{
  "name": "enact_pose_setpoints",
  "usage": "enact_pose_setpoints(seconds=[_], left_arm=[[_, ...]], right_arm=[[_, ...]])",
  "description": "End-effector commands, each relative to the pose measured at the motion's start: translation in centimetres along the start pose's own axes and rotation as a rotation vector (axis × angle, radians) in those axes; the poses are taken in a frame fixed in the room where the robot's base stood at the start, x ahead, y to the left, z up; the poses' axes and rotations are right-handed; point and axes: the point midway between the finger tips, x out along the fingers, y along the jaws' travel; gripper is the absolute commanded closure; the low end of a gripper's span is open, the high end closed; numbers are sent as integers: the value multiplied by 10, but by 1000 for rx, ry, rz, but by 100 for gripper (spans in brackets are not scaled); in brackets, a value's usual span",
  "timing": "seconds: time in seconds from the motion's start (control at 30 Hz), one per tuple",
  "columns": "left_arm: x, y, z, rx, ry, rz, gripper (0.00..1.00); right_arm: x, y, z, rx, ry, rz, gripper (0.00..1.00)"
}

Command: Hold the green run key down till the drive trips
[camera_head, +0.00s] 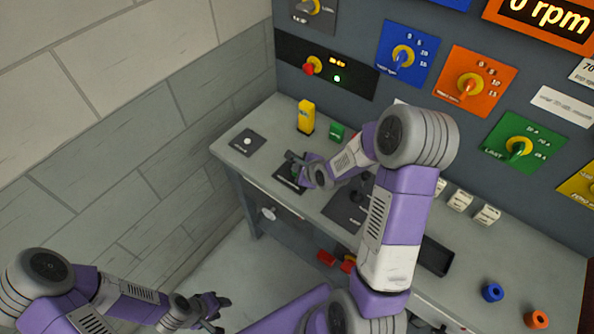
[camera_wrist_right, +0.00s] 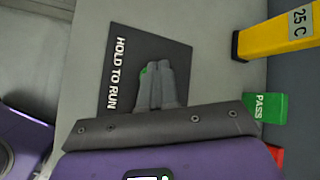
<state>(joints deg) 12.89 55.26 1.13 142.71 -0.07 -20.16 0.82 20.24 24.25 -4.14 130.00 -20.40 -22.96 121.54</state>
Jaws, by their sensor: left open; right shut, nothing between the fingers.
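The dark HOLD TO RUN plate (camera_wrist_right: 122,62) lies flat on the bench and also shows in the head view (camera_head: 283,184). A small bit of the green run key (camera_wrist_right: 144,71) shows at the fingertips of my right gripper (camera_wrist_right: 154,72); the rest is hidden behind them. My right gripper is shut and empty, with its tips over the key. I cannot tell whether they touch it or whether it is pressed down. The rpm display (camera_head: 546,14) reads 0. My left gripper (camera_head: 218,313) is open, low at the left, away from the bench.
A yellow block (camera_head: 306,117) marked 25 C and a green PASS block (camera_head: 337,132) stand behind the plate. A plate with a pale round button (camera_head: 248,142) lies to the left. A panel with coloured dials rises behind. Blue (camera_head: 492,292) and orange (camera_head: 537,319) rings lie at right.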

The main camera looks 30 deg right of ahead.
Motion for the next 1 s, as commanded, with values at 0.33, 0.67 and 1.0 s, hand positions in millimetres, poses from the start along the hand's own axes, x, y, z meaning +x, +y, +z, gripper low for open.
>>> enact_pose_setpoints(seconds=[0.33,0.67,1.0], left_arm=[[-8,3,0,0,0,0,57],[-14,5,1,0,0,0,57],[-38,14,2,0,0,0,57]], right_arm=[[-8,-6,6,0,-1,-1,100],[-14,-11,10,0,-1,-3,100],[-38,-28,28,0,-2,-3,100]])
